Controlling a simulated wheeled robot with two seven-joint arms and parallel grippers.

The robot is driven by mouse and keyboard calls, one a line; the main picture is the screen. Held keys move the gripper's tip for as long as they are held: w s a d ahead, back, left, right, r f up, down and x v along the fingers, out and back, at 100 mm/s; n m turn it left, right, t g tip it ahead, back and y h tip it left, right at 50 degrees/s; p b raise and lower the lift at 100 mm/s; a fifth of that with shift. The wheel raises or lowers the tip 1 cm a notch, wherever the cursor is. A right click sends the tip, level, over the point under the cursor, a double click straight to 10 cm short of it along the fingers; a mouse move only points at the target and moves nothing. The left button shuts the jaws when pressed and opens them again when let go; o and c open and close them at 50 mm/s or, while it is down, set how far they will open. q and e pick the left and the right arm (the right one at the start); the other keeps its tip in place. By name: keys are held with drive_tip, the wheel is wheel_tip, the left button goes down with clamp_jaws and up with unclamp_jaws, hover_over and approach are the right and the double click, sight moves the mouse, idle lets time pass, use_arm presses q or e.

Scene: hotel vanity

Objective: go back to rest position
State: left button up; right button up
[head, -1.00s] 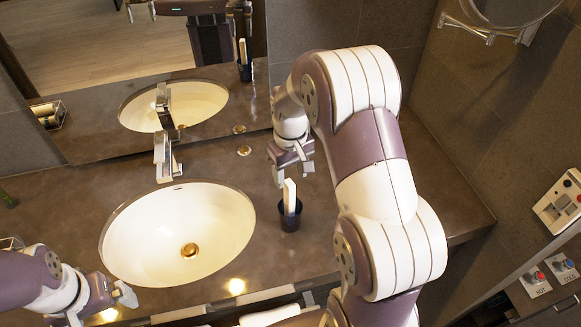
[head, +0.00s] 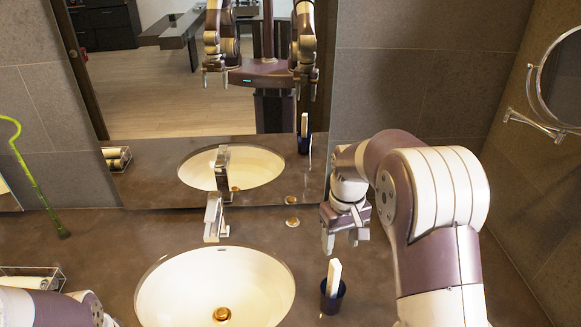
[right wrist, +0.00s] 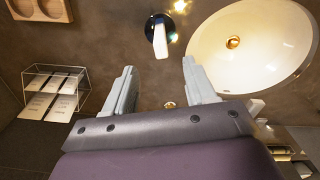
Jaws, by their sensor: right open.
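My right gripper (head: 345,240) is open and empty above the counter, behind the dark blue cup (head: 332,297). A white upright item (head: 334,275) stands in the cup. In the right wrist view the open fingers (right wrist: 160,78) have nothing between them, and the cup (right wrist: 179,7) with its white item (right wrist: 159,40) is beyond them, apart from them. My left arm shows at the lower left edge of the head view. Its gripper (head: 103,318) is mostly cut off, so its jaws cannot be read directly.
A white sink (head: 170,285) with a metal faucet (head: 213,215) is left of the cup. A wire rack (head: 30,278) and a green hooked stick (head: 40,190) are at the left. The wall mirror (head: 150,90) reflects my body. A round mirror (head: 565,85) juts out at the right.

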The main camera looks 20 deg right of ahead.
drive_tip(key=shift+w, duration=0.2)
drive_tip(key=s+a+f+b, duration=0.1)
drive_tip(key=s+a+f, duration=0.2)
drive_tip(key=s, duration=0.3)
drive_tip(key=s+a+f+m+t+b, duration=0.1)
drive_tip(key=s+a+f, duration=0.1)
drive_tip(key=s+a, duration=0.2)
drive_tip(key=s, duration=0.3)
drive_tip(key=shift+f, duration=0.4)
